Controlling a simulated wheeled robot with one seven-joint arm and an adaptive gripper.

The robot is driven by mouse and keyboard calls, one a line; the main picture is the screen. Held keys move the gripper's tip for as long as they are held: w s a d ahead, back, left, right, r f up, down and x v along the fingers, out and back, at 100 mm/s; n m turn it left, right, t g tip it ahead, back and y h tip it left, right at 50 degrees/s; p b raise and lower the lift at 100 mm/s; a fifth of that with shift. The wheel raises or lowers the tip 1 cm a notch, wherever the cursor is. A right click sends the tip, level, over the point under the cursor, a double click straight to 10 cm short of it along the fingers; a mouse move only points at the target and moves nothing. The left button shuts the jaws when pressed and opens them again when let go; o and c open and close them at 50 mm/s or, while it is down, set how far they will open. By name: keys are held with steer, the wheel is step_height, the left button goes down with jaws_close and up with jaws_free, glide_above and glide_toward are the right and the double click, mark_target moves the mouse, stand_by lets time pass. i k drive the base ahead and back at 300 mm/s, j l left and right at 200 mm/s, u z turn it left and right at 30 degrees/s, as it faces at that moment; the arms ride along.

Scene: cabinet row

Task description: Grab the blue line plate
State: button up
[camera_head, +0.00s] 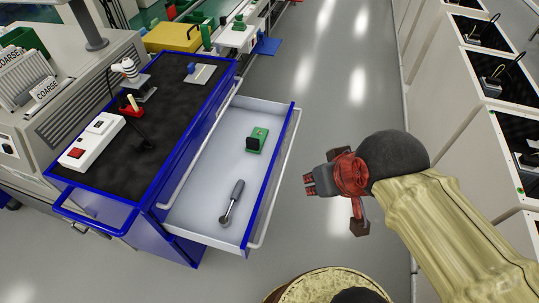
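On the dark top of the blue cabinet, near its far right corner, lies a small flat grey-blue plate (201,74) with a small blue block standing on it. It looks like the blue line plate, but it is too small to make out a line on it. My gripper (309,185) is in the air to the right of the open drawer, pointing left. It is well apart from the plate, nearer to me, and touches nothing.
The open drawer (200,190) holds a green block (257,139) and a ratchet (232,202). The cabinet top (165,105) also bears a white switch box (91,142) and a red holder (131,107). White cabinets (455,105) line the right; the grey floor (335,90) between is clear.

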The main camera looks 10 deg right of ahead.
mark_target(193, 71)
steer(key=u, duration=0.65)
steer(key=i+l+u, duration=0.3)
steer(key=l+u, duration=0.3)
steer(key=i+l+u, duration=0.15)
steer(key=l+u, duration=0.45)
steer(key=l, duration=0.15)
steer(key=i+l, duration=0.1)
steer(key=l, duration=0.7)
steer(key=i+l+u, duration=0.1)
steer(key=l, duration=0.3)
